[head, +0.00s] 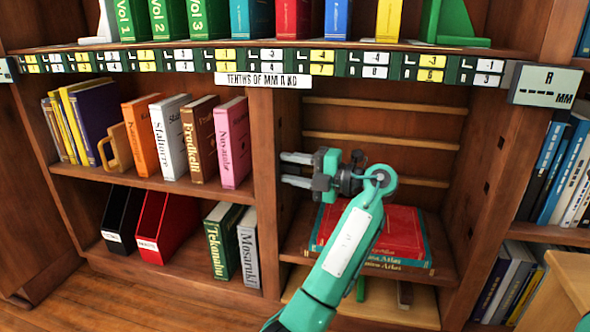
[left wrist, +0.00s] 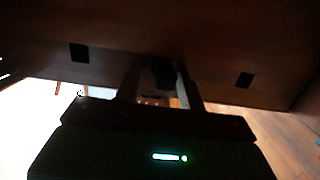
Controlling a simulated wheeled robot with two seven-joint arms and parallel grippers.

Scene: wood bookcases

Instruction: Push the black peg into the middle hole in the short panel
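My left gripper (head: 284,170) is inside the open middle compartment, its two fingers pointing left at the short panel, the divider (head: 266,150). The fingers are apart, with a visible gap between them. The left wrist view shows this dark wood panel (left wrist: 215,60) close ahead, with a dark square hole on the left (left wrist: 79,53) and another on the right (left wrist: 244,80). Between my fingertips (left wrist: 160,75) is a dark blocky shape (left wrist: 163,72) at the middle position. It may be the black peg or the hole; I cannot tell, nor whether the fingers touch it. My right gripper is not in view.
Red and teal atlases (head: 400,232) lie on the shelf under my left arm. The compartment's right side panel (head: 478,205) has several dark square holes. Slats (head: 385,140) cross the back. Books fill the left shelves, and a numbered strip (head: 210,57) runs above.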

